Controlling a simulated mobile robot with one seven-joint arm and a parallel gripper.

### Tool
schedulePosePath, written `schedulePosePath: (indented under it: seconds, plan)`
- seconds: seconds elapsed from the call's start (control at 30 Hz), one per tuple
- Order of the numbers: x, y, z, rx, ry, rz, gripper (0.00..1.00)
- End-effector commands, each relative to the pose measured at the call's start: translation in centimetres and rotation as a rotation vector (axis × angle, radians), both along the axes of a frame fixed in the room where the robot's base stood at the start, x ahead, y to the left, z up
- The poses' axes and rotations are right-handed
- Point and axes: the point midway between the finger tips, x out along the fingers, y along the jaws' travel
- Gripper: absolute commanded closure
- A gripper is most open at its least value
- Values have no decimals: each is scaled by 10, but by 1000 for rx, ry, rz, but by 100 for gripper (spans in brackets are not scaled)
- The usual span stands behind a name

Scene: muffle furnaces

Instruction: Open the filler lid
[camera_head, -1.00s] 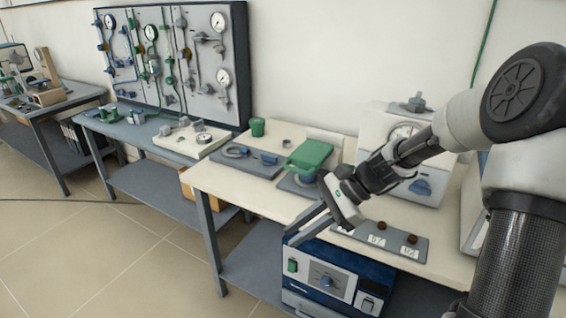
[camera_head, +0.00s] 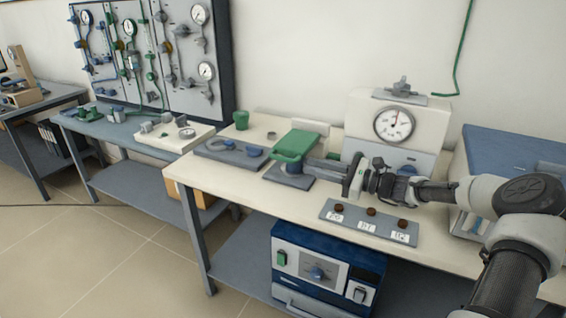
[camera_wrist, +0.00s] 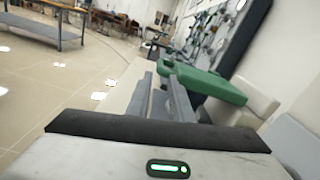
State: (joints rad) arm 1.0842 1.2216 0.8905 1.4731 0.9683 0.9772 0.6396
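The green lid (camera_head: 300,143) sits on a small blue-grey filler body on a grey base (camera_head: 288,178), in the middle of the white-topped bench. It looks closed, lying roughly flat with its lip toward the front left. My gripper (camera_head: 312,164) is just right of the lid, level with it and pointing left. In the wrist view the two grey fingers (camera_wrist: 162,95) stand apart with a gap between them, and the green lid (camera_wrist: 212,85) lies just beyond and right of them. I cannot tell whether a finger touches the lid. Part of the filler body is hidden.
A white unit with a dial gauge (camera_head: 395,124) stands close behind my gripper. A grey plate with several brown knobs (camera_head: 369,222) lies in front. A grey tray (camera_head: 232,153) and a green cup (camera_head: 241,120) are to the left. A blue-topped box (camera_head: 510,150) is at the right.

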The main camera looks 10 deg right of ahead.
Motion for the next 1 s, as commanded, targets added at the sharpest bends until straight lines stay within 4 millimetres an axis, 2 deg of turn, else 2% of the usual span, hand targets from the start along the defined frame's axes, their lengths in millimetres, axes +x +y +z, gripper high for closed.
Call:
schedulePosePath:
  seconds: [0.1,0.3,0.5,0.93,1.0]
  plan:
    - [16,24,-2,0,0,3,80]
    - [40,56,-2,0,0,2,80]
    - [56,78,-1,0,0,2,80]
    - [62,85,0,-2,1,0,80]
    - [62,85,0,-2,1,0,92]
